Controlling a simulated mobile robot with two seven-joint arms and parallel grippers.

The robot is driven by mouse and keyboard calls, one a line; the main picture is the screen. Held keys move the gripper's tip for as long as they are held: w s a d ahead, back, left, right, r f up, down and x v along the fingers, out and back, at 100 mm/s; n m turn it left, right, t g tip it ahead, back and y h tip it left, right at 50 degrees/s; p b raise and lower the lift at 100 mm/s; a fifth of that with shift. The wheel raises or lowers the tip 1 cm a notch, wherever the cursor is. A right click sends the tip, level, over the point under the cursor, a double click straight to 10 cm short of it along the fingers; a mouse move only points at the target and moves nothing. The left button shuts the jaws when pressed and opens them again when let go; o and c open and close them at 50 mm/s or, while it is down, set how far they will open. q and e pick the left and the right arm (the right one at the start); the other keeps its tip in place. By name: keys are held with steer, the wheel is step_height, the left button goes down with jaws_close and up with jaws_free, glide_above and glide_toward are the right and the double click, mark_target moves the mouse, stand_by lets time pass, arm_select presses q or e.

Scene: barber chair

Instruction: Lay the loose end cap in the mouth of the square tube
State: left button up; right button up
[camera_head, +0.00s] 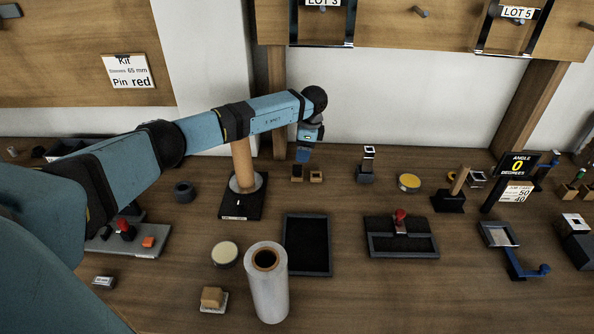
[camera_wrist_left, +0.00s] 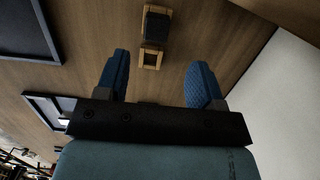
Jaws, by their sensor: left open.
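My left gripper (camera_head: 303,155) reaches down near the back of the table, and its blue fingers are open and empty. In the left wrist view the spread fingers (camera_wrist_left: 158,63) frame a small wooden square holder with a dark opening. Beside it a dark block, which looks like the loose end cap (camera_wrist_left: 157,26), sits between wooden sides. The wooden pieces show just below the gripper in the head view. A small upright piece with a pale square rim and dark mouth, probably the square tube (camera_head: 369,152), stands on a dark base to the right. My right gripper is out of view.
A wooden post on a black base (camera_head: 240,202) stands left of the gripper. A black tray (camera_head: 307,272), a white roll (camera_head: 267,290) and a red-knobbed fixture (camera_head: 402,252) are nearer. A yellow-topped tin (camera_head: 409,183) lies right of the tube. Bare wood separates these things.

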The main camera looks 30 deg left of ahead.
mark_target(297, 167)
arm_select(q)
steer(key=shift+s+a+f, duration=0.1)
steer(key=shift+a+f, duration=0.1)
steer(key=shift+f, duration=0.95)
steer(key=f, duration=0.3)
steer(key=s+f, duration=0.1)
steer(key=f, duration=0.1)
steer(key=shift+a, duration=0.4)
steer(key=shift+s, duration=0.1)
steer(key=c, duration=1)
